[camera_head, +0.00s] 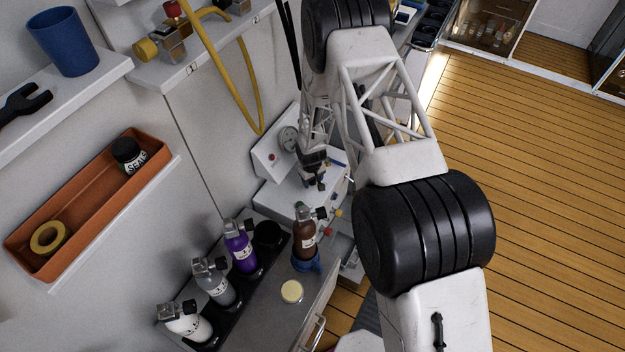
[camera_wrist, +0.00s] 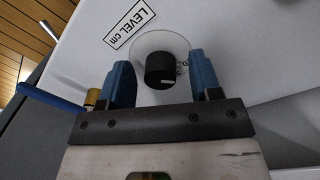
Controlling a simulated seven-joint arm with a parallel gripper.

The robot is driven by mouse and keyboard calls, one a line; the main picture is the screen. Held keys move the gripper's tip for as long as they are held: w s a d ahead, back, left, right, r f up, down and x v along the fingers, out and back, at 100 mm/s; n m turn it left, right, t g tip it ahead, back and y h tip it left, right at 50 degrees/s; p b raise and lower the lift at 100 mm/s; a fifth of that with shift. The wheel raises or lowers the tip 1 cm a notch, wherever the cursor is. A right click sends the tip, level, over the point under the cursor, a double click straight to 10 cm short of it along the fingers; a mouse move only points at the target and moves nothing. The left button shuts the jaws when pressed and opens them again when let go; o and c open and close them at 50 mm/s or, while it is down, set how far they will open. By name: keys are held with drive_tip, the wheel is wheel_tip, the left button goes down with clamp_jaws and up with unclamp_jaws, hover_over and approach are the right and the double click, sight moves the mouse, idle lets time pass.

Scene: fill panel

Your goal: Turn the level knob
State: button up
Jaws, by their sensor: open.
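The level knob (camera_wrist: 158,66) is black and round with a white mark. It sits on a pale round dial on a white panel face (camera_wrist: 245,45), beside a "LEVEL cm" label (camera_wrist: 130,25). My gripper (camera_wrist: 160,75) is open, with one blue finger to the left of the knob and one to the right. Gaps show between the fingers and the knob; depth is hard to judge. In the head view my gripper (camera_head: 316,180) is over the white fill panel (camera_head: 283,200); I cannot make out the level knob there.
A brown bottle (camera_head: 304,236) stands in a blue holder in front of the panel. Purple, grey and white bottles stand in a black rack to the left. A yellow hose (camera_head: 240,95) hangs behind. A blue rod (camera_wrist: 50,103) and brass fitting (camera_wrist: 93,97) lie left of the fingers.

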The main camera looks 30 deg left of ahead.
drive_tip(key=shift+c, duration=0.5)
drive_tip(key=c, duration=0.8)
drive_tip(key=shift+c, duration=0.2)
